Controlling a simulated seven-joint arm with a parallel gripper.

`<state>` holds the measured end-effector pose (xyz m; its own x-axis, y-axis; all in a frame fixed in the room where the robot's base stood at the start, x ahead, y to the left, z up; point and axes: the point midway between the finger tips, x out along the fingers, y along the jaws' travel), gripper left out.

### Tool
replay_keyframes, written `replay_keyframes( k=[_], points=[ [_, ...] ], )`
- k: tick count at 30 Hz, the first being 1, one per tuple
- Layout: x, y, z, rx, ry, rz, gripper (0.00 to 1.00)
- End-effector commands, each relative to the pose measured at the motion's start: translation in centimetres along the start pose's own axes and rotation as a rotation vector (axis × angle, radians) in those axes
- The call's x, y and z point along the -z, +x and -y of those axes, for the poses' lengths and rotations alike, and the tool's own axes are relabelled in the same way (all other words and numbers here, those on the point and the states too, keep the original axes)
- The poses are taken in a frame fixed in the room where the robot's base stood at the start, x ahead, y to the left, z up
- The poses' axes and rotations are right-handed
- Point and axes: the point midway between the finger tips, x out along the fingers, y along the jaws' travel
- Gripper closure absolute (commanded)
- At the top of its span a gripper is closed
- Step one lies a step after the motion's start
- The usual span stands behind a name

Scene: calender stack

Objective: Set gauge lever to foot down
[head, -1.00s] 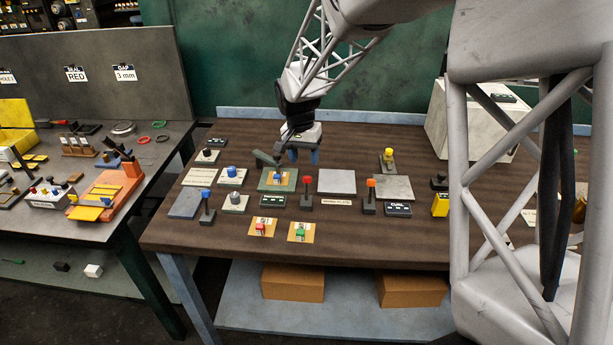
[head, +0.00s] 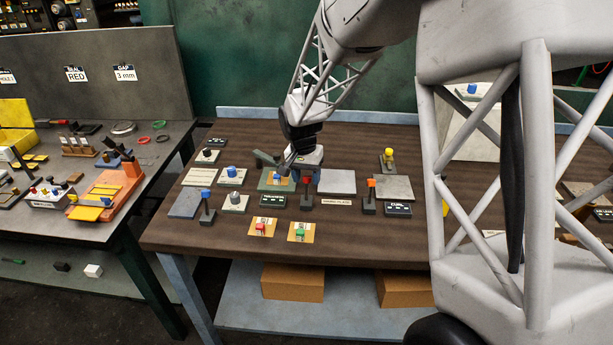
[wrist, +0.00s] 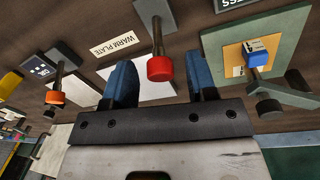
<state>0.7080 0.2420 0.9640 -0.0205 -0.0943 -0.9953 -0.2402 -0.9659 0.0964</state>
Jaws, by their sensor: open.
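A lever with a red knob (head: 307,181) stands on a small dark base to the right of a green gauge plate (head: 265,186); no readable label names it as the gauge lever. The plate carries a yellow square, a blue block (wrist: 257,57) and a dark grey arm. My gripper (head: 303,162) is over this area, close above the red knob. In the wrist view its blue fingers (wrist: 163,78) are spread apart, and the red knob (wrist: 160,68) shows between them, with its shaft running away upward. I cannot tell whether the knob is level with the fingertips.
Levers with an orange knob (head: 371,184), a blue knob (head: 206,193) and a yellow knob (head: 389,154) stand around. Dark label blocks, pale plates and a "WARM PLATE" sign (wrist: 114,43) lie close by. The table's front strip is mostly clear.

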Motion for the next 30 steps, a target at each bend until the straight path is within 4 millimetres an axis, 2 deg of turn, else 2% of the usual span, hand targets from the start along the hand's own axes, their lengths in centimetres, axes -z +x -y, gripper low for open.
replay_keyframes(
  k=[1,9,11,30],
  points=[
    [0.00,0.00,0.00,0.000,0.000,0.000,0.51],
    [0.00,-0.01,0.00,0.000,0.000,0.000,0.92],
    [0.00,-0.01,0.00,0.000,0.000,0.000,1.00],
    [-0.59,-0.21,-0.16,0.018,0.006,-0.069,1.00]
  ],
)
